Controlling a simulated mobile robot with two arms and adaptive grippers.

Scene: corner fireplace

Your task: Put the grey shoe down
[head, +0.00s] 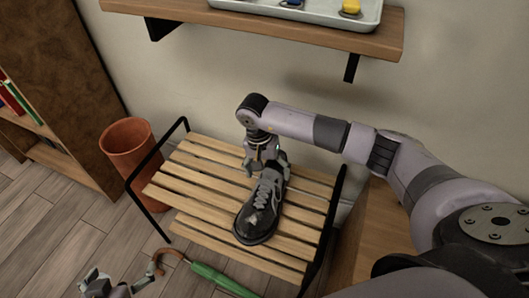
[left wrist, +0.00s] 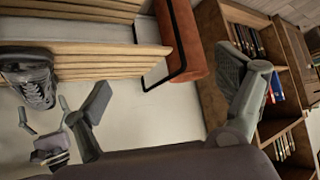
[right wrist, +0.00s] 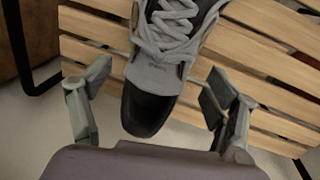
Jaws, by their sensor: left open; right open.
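The grey shoe (head: 258,212), with light laces and a dark toe, rests on the slatted wooden rack (head: 190,180) in the head view. My right gripper (head: 266,158) is just above its ankle end. In the right wrist view the shoe (right wrist: 167,62) lies between the spread fingers of my right gripper (right wrist: 155,85), with gaps on both sides. My left gripper (head: 118,286) is low at the left in the head view, away from the shoe. In the left wrist view its fingers (left wrist: 175,88) are wide apart and empty, and the shoe (left wrist: 36,85) shows at the left edge.
A wall shelf (head: 270,31) with a grey tray (head: 325,18) hangs above the rack. A terracotta pot (head: 128,150) and a bookcase (head: 60,90) stand at the left. A green umbrella (head: 222,280) with a hooked handle is in front, near my left gripper.

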